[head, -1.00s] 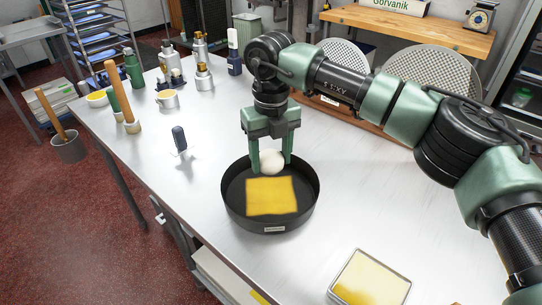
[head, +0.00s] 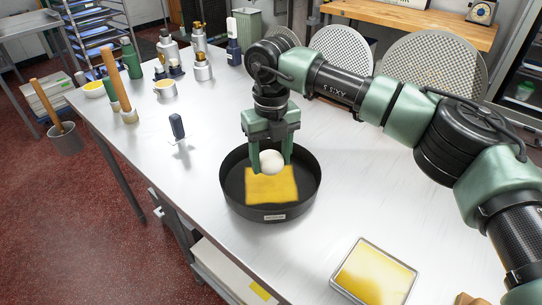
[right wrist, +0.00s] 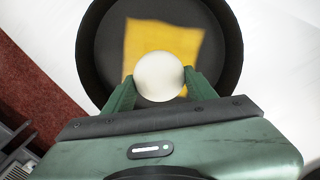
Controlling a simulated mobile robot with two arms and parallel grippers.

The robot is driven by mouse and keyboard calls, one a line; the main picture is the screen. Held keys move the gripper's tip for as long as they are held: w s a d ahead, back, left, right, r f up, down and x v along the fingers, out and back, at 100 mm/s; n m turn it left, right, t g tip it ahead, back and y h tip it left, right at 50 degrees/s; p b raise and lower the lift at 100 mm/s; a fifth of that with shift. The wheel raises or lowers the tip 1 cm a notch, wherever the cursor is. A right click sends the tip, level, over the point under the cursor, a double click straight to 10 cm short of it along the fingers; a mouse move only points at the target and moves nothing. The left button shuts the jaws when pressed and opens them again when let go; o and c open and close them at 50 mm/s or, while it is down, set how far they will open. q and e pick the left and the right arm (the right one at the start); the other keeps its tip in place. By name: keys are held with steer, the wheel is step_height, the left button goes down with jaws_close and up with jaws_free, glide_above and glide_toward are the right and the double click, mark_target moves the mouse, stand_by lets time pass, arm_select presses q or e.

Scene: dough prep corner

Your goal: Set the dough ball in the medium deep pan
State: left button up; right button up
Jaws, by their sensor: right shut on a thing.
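The white dough ball (head: 271,161) is pinched between the fingertips of my right gripper (head: 271,160). It is over the inside of a round dark deep pan (head: 310,191) on the steel table. A yellow square piece (head: 272,187) lies flat in the pan. In the right wrist view the dough ball (right wrist: 159,76) covers the near edge of the yellow piece (right wrist: 165,40), inside the outline of the pan (right wrist: 232,50). I cannot tell whether the ball touches anything below. The pan's small label is unreadable. My left gripper is not in view.
A rectangular tray with yellow contents (head: 373,273) sits at the front right. A dark-handled tool (head: 177,128) stands left of the pan. Bottles, cups and rolling pins crowd the back left. Round perforated discs (head: 432,75) stand behind my right arm.

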mark_target(271, 173)
steer(key=shift+f+b, duration=1.65)
steer(key=shift+f, duration=0.9)
stand_by(1.3)
steer(key=o, duration=1.5)
steer(key=shift+r, duration=0.15)
step_height(271, 173, up, 8)
steer(key=p, duration=0.4)
steer(key=shift+p, duration=0.35)
steer(key=shift+f, duration=0.25)
